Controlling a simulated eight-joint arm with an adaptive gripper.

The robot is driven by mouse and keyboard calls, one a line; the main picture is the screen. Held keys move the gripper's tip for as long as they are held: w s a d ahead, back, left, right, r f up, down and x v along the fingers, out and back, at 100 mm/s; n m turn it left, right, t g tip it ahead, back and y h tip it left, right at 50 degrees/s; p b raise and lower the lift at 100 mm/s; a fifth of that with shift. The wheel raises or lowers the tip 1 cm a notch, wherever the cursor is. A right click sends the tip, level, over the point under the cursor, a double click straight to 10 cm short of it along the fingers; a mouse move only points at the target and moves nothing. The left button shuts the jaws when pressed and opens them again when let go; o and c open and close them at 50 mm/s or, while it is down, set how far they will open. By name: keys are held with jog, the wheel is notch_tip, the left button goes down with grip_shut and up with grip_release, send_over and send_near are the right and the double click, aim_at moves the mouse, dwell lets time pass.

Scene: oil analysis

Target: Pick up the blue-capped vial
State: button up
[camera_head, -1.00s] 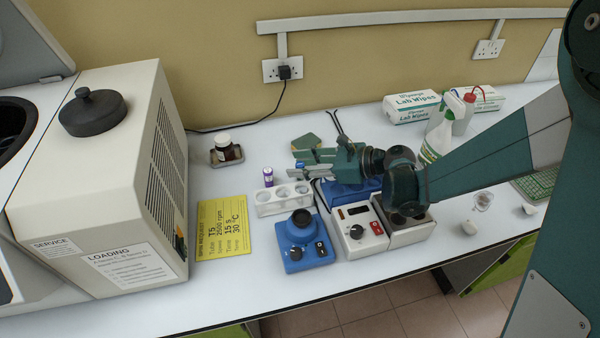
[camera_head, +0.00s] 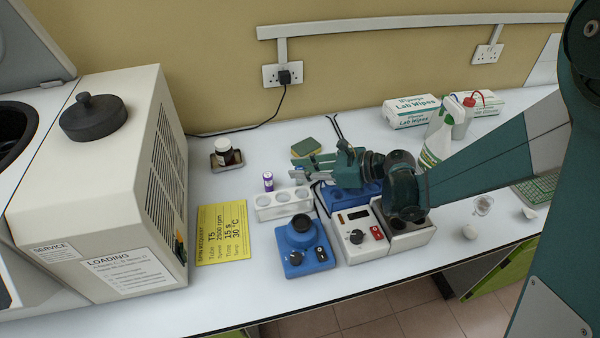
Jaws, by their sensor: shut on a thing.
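My gripper (camera_head: 298,175) points left over the bench, just above and behind the right end of the white rack (camera_head: 270,214). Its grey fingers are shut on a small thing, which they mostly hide. I take it to be the blue-capped vial, but its cap and body cannot be made out now. A small purple-and-white vial (camera_head: 268,181) stands upright behind the rack's left end, left of my gripper and apart from it. The rack's round holes look empty.
A blue device (camera_head: 298,262) and a white control box (camera_head: 360,252) stand in front. A yellow request card (camera_head: 222,234) lies left, beside the large centrifuge (camera_head: 120,190). A brown jar (camera_head: 224,150) and a sponge (camera_head: 306,147) are behind. The bench between jar and sponge is clear.

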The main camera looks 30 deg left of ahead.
aim_at(300, 168)
jog(key=shift+r+p, duration=1.25)
jog(key=shift+r, duration=3.75)
